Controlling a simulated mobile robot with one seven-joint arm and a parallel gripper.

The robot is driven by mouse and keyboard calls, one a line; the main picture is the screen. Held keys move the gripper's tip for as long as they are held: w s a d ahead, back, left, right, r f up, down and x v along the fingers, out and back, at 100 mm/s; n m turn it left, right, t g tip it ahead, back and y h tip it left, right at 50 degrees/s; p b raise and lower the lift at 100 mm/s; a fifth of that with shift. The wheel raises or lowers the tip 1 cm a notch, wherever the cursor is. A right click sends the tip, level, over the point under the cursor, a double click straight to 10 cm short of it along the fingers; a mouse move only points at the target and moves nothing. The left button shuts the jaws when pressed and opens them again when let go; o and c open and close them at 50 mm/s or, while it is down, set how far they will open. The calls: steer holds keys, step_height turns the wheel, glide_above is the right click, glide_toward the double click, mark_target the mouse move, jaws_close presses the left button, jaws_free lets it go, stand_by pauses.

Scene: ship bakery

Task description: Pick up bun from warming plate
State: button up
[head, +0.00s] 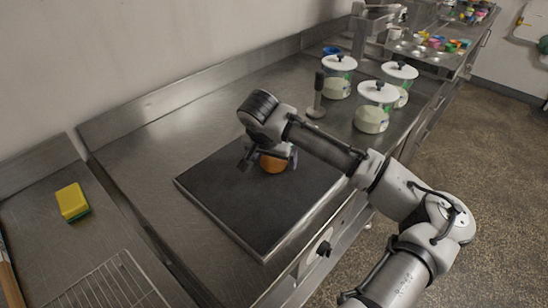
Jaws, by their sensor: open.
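The bun (273,163) is a round, orange-brown thing on the dark, flat warming plate (245,210), toward its back edge. My gripper (268,160) comes down from above at the bun. One finger shows to the left of the bun and another to its right, and the jaws are open. Part of the bun is hidden behind the gripper, and I cannot tell whether the fingers touch it. The front part of the plate is bare.
Several white-lidded jars (376,105) stand behind and right of the plate, beside an upright grey-handled tool (317,97). A yellow and green sponge (72,202) lies at the left, above a wire rack (110,285). The steel counter left of the plate is clear.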

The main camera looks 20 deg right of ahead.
steer(key=c, duration=1.1)
